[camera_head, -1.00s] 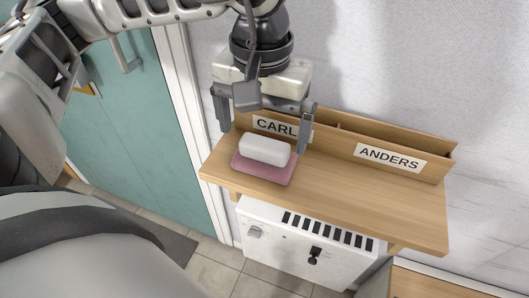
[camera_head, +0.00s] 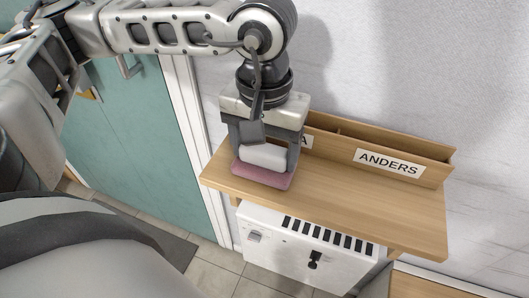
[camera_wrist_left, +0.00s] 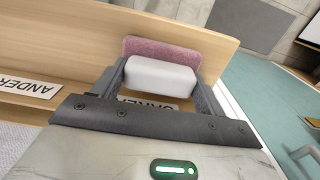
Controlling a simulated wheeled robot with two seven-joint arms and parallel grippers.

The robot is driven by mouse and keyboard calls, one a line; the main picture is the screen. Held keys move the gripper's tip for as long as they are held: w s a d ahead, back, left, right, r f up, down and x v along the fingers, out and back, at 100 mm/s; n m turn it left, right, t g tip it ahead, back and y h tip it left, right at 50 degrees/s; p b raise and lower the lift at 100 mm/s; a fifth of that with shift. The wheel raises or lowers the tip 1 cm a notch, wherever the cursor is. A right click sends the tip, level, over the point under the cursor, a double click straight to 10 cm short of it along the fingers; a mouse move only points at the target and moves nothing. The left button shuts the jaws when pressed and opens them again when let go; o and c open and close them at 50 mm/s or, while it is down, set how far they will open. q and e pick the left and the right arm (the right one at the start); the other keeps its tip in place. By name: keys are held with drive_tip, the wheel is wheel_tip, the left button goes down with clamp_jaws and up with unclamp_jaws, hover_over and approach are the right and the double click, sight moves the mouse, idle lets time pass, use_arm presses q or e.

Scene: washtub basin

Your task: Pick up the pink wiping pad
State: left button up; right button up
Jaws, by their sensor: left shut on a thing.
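The pink wiping pad (camera_head: 262,176) lies flat on the wooden shelf, with a white block (camera_head: 263,157) on its upper side. In the left wrist view the pad (camera_wrist_left: 160,48) shows beyond the white block (camera_wrist_left: 160,76). My left gripper (camera_head: 263,164) points down from above, its fingers on either side of the white block and close to the pad. It is shut on the block and pad; how far each finger touches the pink part is hard to tell. The gripper hides part of the back of the block. My right gripper is not in view.
The wooden shelf (camera_head: 350,200) has a slotted back ledge with an ANDERS label (camera_head: 389,163); another label is partly hidden behind my gripper. The shelf's right side is bare. A white heater-like box (camera_head: 300,245) sits below. A teal door (camera_head: 140,140) stands at left.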

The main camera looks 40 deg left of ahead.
use_arm(q)
drive_tip(key=shift+r, duration=0.1)
drive_tip(key=shift+r, duration=0.2)
wheel_tip(320, 180, up, 2)
drive_tip(key=shift+r+b, duration=0.15)
drive_tip(key=shift+b, duration=0.15)
drive_tip(key=s+d+r, duration=0.2)
drive_tip(key=s+r, duration=0.3)
drive_tip(key=s, duration=0.1)
drive_tip(key=s+d+r, duration=0.3)
drive_tip(key=s+r, duration=0.2)
drive_tip(key=s, duration=0.2)
drive_tip(key=shift+d, duration=0.3)
